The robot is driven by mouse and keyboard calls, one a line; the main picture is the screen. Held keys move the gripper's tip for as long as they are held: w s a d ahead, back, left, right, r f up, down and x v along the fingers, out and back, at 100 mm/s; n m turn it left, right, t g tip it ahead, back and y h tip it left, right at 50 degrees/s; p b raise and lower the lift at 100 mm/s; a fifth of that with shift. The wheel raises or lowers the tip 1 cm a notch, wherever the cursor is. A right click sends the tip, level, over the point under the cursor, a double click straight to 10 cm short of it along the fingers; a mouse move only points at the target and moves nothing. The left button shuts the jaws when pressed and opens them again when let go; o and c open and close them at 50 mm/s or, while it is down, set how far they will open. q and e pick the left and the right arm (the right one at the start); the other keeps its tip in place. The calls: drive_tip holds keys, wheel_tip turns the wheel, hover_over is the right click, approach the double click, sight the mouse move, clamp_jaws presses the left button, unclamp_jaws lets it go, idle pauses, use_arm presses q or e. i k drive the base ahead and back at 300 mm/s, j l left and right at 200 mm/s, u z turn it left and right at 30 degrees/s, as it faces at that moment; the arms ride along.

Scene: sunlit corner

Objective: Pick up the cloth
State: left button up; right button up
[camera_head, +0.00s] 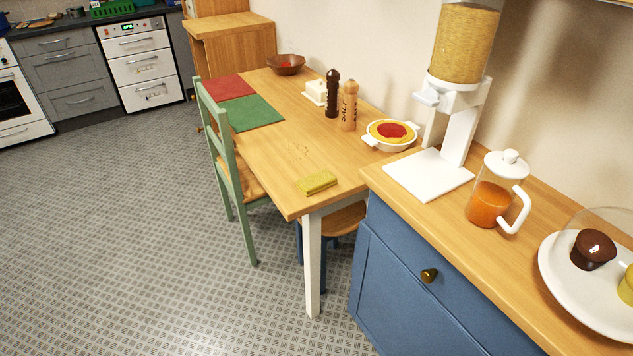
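The cloth (316,183) is a small folded yellow-green piece. It lies flat on the near end of the wooden table (265,148), close to the front corner, with bare wood around it. Some faint marks are on the tabletop just behind it. Neither of my grippers shows in the head view.
A green chair (228,160) stands at the table's left side. Salt and pepper mills (348,106), a pie dish (391,134) and a brown bowl (286,64) stand along the table. A blue cabinet (430,270) adjoins at right, bearing a dispenser (458,110) and a jug (491,199). Floor at left is clear.

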sight(315, 183)
drive_tip(key=z, duration=0.6)
drive_tip(key=i+j+z, duration=0.1)
drive_tip(key=j+z, duration=0.3)
drive_tip(key=i+j+z, duration=0.1)
drive_tip(key=z, duration=0.3)
drive_tip(key=j+z, duration=0.35)
drive_tip(key=j, duration=0.5)
